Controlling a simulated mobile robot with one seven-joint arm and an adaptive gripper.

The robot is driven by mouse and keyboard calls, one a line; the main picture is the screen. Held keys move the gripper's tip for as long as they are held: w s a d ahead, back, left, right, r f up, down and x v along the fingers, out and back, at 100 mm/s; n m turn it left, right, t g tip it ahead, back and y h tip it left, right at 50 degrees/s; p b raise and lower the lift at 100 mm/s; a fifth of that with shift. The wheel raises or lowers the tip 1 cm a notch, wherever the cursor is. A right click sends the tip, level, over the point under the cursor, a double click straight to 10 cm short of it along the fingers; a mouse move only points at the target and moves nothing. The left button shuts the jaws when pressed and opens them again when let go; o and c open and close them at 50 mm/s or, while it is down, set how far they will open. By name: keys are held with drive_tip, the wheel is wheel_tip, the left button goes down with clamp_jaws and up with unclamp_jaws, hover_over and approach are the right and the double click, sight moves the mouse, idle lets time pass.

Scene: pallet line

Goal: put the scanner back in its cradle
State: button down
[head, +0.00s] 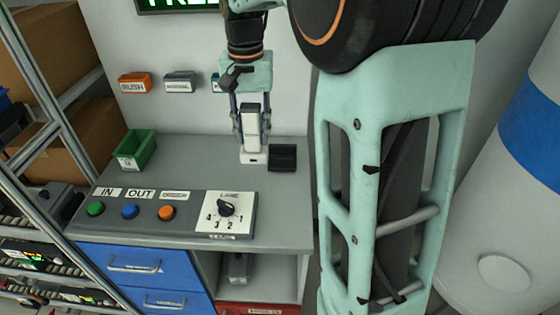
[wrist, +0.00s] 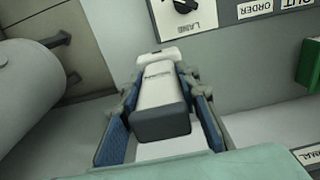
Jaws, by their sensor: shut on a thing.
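The scanner (head: 250,122) is white with a dark end and stands roughly upright above the back of the grey desk. My gripper (head: 250,129) points down and is shut on it, one finger on each side. In the wrist view, the scanner (wrist: 160,87) sits between the blue finger pads, its dark end towards the camera. A wider white part (head: 254,158) shows at its lower end, close to the desktop; I cannot tell whether it touches. A black box-like piece (head: 283,157), which looks like the cradle, stands just right of it. I cannot make it out in the wrist view.
A green bin (head: 135,149) stands at the desk's back left. A control panel (head: 165,208) with several buttons and a dial lies along the front. The wall behind carries labelled holders (head: 180,82). My column rises right of the desk. Bare desktop lies between bin and scanner.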

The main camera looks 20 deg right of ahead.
drive_tip(key=shift+w+d, duration=0.1)
drive_tip(key=shift+d, duration=0.2)
drive_tip(key=shift+w+d+f+p, duration=0.4)
drive_tip(key=shift+w+d+f, duration=1.15)
drive_tip(key=shift+f, duration=0.55)
drive_tip(key=shift+w+d+f+p, duration=0.35)
drive_tip(key=shift+w+d+f, duration=0.95)
drive_tip(key=shift+d+f, duration=0.7)
drive_tip(key=shift+w+d+f+p, duration=0.4)
drive_tip(key=shift+w+d+f, duration=1.05)
drive_tip(key=shift+f, duration=0.8)
drive_tip(key=c, duration=1.5)
unclamp_jaws()
drive_tip(key=shift+f, duration=0.1)
drive_tip(key=shift+o, duration=0.2)
wheel_tip(320, 180, up, 12)
